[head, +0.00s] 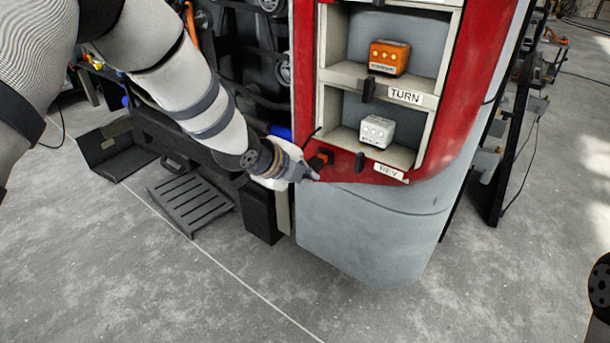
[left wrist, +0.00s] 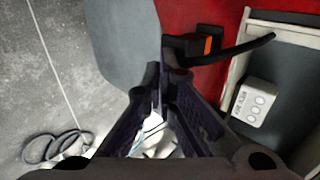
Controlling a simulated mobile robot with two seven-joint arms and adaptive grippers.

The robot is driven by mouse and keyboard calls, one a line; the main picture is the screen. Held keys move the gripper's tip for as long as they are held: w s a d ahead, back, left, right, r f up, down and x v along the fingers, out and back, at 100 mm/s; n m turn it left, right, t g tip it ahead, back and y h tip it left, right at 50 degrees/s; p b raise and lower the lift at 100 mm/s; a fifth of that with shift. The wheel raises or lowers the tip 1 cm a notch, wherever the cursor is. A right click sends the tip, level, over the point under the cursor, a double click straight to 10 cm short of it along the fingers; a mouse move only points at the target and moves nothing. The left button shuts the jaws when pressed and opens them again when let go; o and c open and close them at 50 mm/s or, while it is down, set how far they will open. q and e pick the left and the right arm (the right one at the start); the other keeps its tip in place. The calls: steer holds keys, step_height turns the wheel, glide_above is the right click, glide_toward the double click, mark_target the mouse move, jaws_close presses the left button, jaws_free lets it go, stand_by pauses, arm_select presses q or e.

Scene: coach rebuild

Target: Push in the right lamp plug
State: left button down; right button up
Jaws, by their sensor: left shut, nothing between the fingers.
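The lamp plug (head: 321,158), black with an orange band, sits against the red panel left of the lower lamp compartment. It also shows in the left wrist view (left wrist: 190,46), with a black cable curving from it to the right. I cannot tell how deep it sits. My left gripper (head: 312,176) is shut and empty, just below the plug in the head view. In the left wrist view its fingertips (left wrist: 163,68) are close to the plug; contact cannot be told. A white lamp (head: 377,131) stands in the lower compartment. My right gripper is not in view.
An orange lamp (head: 389,57) stands in the upper compartment above the TURN label (head: 405,95). The REV label (head: 388,171) is below the white lamp. Black tabs stick out by the shelves. A slatted grey piece (head: 190,203) lies on the floor. The floor in front is clear.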

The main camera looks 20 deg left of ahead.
mark_target(313, 166)
arm_select(q)
steer(key=w, duration=0.1)
steer(key=w+d, duration=0.1)
steer(key=shift+w+f+b, duration=0.15)
steer(key=shift+w+b, duration=0.2)
steer(key=shift+b, duration=0.05)
steer(key=shift+r, duration=0.2)
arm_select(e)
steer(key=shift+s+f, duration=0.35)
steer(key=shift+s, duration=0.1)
